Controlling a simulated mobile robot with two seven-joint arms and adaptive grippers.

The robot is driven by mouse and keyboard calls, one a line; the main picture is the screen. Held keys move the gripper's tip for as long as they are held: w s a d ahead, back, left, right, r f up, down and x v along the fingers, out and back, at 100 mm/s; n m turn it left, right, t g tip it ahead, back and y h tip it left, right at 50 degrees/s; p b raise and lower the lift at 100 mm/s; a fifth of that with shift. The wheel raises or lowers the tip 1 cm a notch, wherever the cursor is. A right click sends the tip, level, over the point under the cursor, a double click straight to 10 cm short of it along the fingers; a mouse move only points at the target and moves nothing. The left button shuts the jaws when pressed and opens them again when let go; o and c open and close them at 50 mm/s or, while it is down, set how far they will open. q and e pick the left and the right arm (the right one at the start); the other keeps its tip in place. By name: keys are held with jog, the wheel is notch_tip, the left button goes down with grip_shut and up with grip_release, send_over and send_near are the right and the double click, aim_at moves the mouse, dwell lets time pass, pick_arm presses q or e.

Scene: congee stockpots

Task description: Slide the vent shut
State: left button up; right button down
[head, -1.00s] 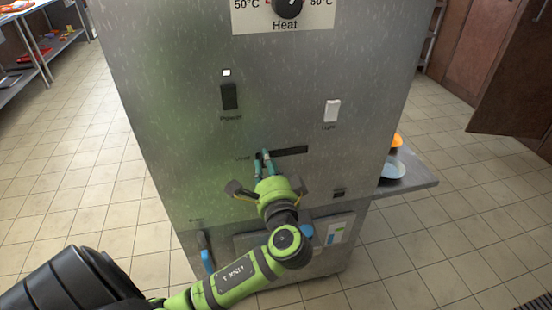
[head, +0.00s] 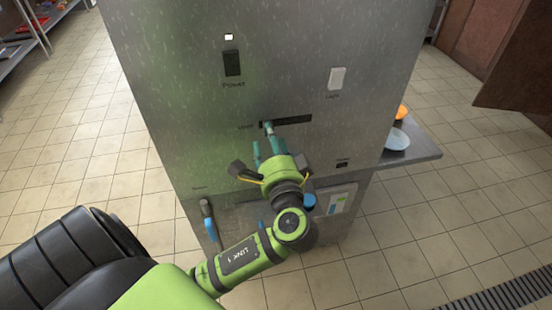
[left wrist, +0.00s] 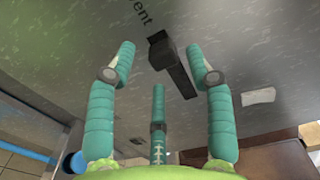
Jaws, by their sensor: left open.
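The vent (head: 296,120) is a dark horizontal slot in the grey metal cabinet front, with a "Vent" label to its left. In the left wrist view a black slider knob (left wrist: 160,50) stands out at one end of the slot (left wrist: 180,80), the end by the label. My left gripper (head: 263,138) is at the slot's left end in the head view. In the left wrist view its teal fingers (left wrist: 160,65) are spread, with the knob between and beyond the two outer tips. Nothing is held, and I cannot tell whether a finger touches the knob. My right gripper is not in view.
A power switch (head: 232,63) and a light switch (head: 337,78) sit above the slot. A blue-tipped handle (head: 209,220) is at lower left. A side shelf (head: 424,153) holds a pale bowl (head: 397,139) and an orange one. Tiled floor is open on both sides.

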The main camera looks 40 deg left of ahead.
pick_arm(q)
jog(key=v, duration=0.9)
